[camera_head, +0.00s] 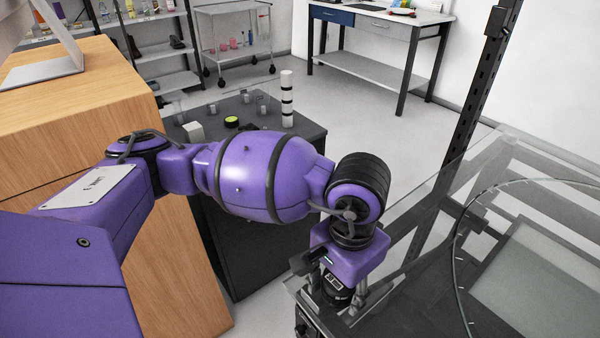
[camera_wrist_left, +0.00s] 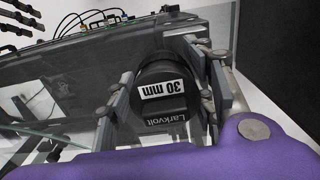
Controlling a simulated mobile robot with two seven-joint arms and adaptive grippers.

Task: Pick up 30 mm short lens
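The 30 mm short lens (camera_wrist_left: 166,100) is a black cylinder with a white "30 mm" label, upside down in the left wrist view. It lies between the two fingers of my left gripper (camera_wrist_left: 168,92). The right-hand finger looks very close to its side; contact on the left-hand side is not clear. In the head view, my left gripper (camera_head: 343,288) points down at the near left corner of the glass table (camera_head: 410,235), with the lens (camera_head: 337,293) between its fingers. Its lower part is hidden in the head view. My right gripper is not in view.
A dark cabinet (camera_head: 300,132) behind my arm carries a stack of white and black cylinders (camera_head: 287,100) and small items. A wooden cabinet (camera_head: 100,85) stands on the left. A dark upright post (camera_head: 475,90) rises beside the glass table. A clear round disc (camera_head: 520,215) lies on the right.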

